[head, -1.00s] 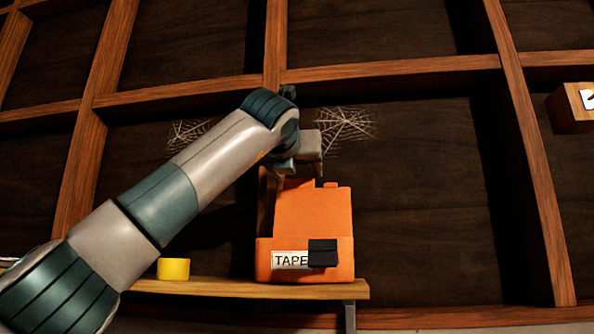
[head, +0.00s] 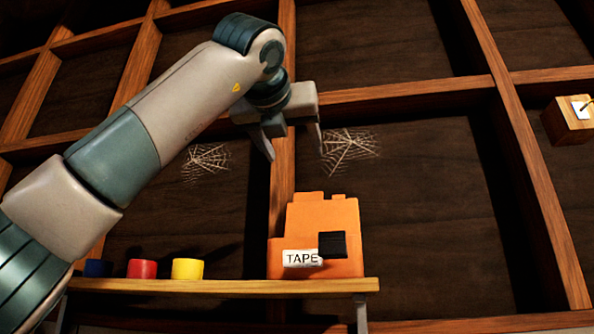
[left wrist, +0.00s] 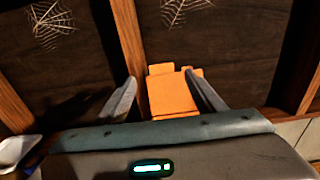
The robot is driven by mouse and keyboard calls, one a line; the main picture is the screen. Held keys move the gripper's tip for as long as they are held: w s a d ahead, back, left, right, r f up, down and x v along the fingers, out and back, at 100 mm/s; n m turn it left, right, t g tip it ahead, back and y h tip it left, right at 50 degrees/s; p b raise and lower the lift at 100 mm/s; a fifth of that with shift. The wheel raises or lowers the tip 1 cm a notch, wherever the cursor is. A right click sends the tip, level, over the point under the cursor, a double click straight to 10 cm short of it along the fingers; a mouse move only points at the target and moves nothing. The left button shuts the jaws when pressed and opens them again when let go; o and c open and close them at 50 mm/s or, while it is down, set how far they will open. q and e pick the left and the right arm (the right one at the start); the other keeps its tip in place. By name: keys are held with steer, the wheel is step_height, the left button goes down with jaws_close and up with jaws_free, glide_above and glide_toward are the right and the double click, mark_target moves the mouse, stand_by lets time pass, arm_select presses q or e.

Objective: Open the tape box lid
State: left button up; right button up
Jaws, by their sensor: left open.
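The orange tape box (head: 280,266) sits on the right end of a wooden shelf, with a white TAPE label and a black block on its front. An orange panel (head: 322,219) rises above the front, with small tabs along its top edge; I cannot tell for sure if it is the raised lid. My left gripper (head: 296,157) is open and empty above the box, apart from it. In the left wrist view, the orange panel (left wrist: 172,95) shows between and beyond the open fingers. The right gripper is not in view.
Blue (head: 98,268), red (head: 142,269) and yellow (head: 187,269) tape rolls stand on the shelf (head: 220,286) left of the box. Wooden wall framing with cobwebs is behind. The space right of the box is clear.

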arm_select(q)
steer(key=shift+s+a, duration=0.15)
steer(key=shift+s, duration=0.6)
